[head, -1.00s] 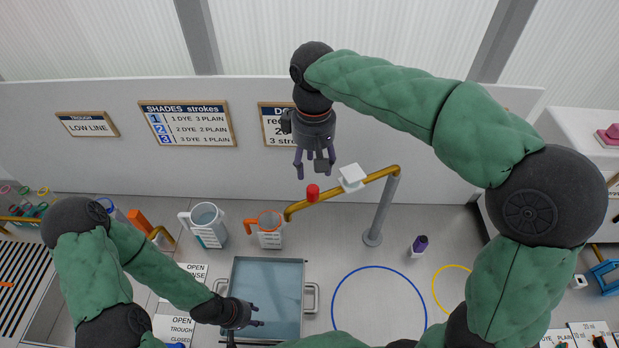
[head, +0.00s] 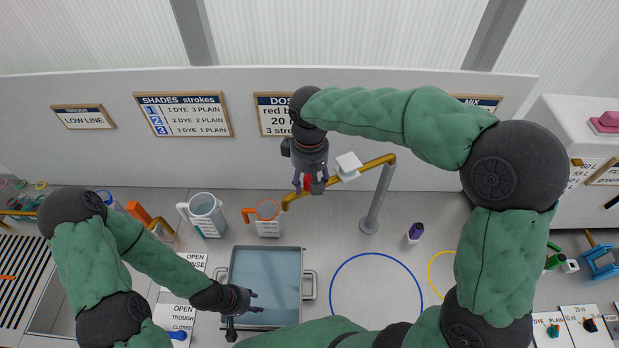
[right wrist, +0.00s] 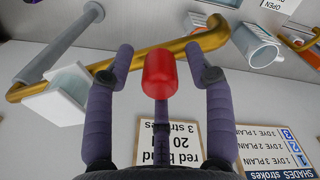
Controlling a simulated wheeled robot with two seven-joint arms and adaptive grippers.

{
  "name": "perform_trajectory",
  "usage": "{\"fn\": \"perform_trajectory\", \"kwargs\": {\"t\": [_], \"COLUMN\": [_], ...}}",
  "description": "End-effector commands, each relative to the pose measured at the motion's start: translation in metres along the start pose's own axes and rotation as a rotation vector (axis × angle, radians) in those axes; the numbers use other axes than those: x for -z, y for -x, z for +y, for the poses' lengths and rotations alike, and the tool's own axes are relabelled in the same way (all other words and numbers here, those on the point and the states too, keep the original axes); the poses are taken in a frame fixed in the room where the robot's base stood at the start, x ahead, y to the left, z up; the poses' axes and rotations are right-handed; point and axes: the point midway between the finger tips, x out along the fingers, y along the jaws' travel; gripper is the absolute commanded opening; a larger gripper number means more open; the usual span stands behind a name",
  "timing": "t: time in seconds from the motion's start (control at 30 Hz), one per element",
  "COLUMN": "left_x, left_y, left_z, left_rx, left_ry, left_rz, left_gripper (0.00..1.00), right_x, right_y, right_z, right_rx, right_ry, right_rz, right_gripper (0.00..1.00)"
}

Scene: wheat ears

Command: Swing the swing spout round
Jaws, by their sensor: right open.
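The swing spout (head: 370,163) is a brass tube on a grey post (head: 377,200); its outlet end is at the left, near the orange-handled jug (head: 267,217). A red knob (right wrist: 160,75) and a white block (head: 348,165) sit on the tube. My right gripper (head: 309,187) is at the red knob, pointing down. In the right wrist view its open fingers (right wrist: 162,65) stand on both sides of the knob, with gaps visible. My left gripper (head: 250,301) is over the front of the water-filled trough (head: 308,285); its fingers look apart and empty.
A larger grey jug (head: 205,213) stands left of the orange-handled one. A purple-capped bottle (head: 415,232) stands right of the post. A blue ring (head: 332,290) and a yellow ring (head: 432,272) lie on the bench. A wall panel with signs (head: 183,114) stands behind.

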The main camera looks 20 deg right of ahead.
Motion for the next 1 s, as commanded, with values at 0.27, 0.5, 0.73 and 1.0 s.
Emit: {"fn": "perform_trajectory", "kwargs": {"t": [0.27, 0.5, 0.73, 1.0], "left_x": [0.000, 0.000, 0.000, 0.001], "left_y": [0.000, -0.001, -0.004, -0.011], "left_z": [0.000, 0.000, -0.002, -0.004], "left_rx": [0.000, 0.000, 0.000, 0.000], "left_ry": [0.000, 0.000, 0.000, 0.000], "left_rz": [0.000, 0.000, 0.000, 0.000], "left_gripper": [0.40, 0.40, 0.40, 0.40], "right_x": [0.000, -0.002, -0.022, -0.071], "right_y": [0.000, 0.000, 0.000, -0.001], "right_z": [0.000, -0.001, -0.005, -0.011], "right_rx": [0.000, 0.000, 0.000, -0.001], "right_ry": [0.000, 0.008, 0.084, 0.288], "right_rz": [0.000, 0.000, 0.001, 0.001], "right_gripper": [0.00, 0.00, 0.00, 0.00]}}
